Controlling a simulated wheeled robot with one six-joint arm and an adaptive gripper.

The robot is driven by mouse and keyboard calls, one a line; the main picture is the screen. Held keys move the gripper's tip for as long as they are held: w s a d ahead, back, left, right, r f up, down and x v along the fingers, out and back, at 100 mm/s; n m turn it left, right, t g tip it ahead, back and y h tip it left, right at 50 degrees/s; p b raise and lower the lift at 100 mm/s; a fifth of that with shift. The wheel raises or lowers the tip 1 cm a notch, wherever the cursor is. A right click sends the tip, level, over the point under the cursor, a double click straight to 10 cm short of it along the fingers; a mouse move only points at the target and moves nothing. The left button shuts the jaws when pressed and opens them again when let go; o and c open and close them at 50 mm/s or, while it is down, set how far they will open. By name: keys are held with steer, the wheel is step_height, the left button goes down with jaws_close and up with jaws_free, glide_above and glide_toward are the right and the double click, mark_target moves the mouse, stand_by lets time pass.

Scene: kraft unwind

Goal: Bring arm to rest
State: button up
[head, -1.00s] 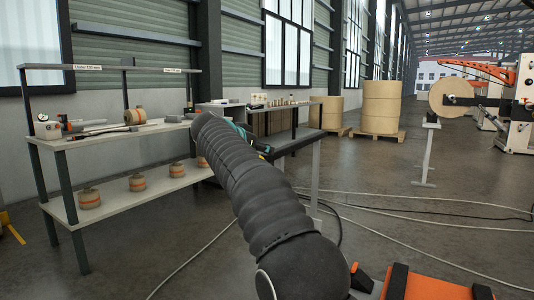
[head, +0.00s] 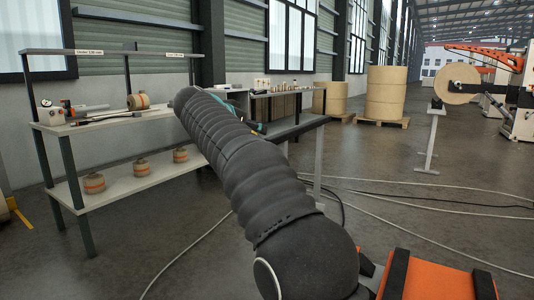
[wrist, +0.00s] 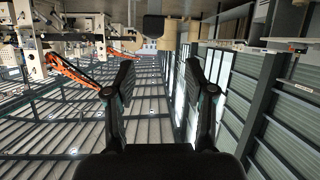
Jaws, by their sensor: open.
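My arm, in a black ribbed sleeve, reaches across the middle of the head view toward the shelf and table. My gripper (wrist: 160,100) shows in the wrist view, with its two black fingers spread apart and nothing between them. The wrist view is upside down, with the roof and windows filling its lower part.
A two-level shelf (head: 136,180) with several taped rolls stands at left. A grey table (head: 300,127) is behind my arm. Large kraft rolls (head: 386,92) stand on a pallet (head: 384,122) farther back. Cables (head: 420,205) cross the open floor at right.

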steer(key=s+f+n+g+y, duration=0.2)
steer(key=s+f+n, duration=0.15)
steer(key=f, duration=0.45)
steer(key=s+f+n+g+y, duration=0.15)
steer(key=f+n, duration=0.25)
steer(key=f, duration=0.4)
steer(key=s+d+f+m+g+y, duration=0.1)
steer(key=s+d+f, duration=0.3)
steer(key=s, duration=0.9)
steer(key=s+d+f+m+y, duration=0.1)
steer(key=s+d+f, duration=0.3)
steer(key=s+d, duration=0.7)
steer(key=s+d+f+m+g+y, duration=0.1)
steer(key=s+d+f, duration=0.3)
steer(key=s+d, duration=0.4)
steer(key=s, duration=0.7)
steer(key=shift+s+d+g, duration=0.15)
steer(key=shift+g, duration=0.2)
steer(key=shift+r, duration=0.1)
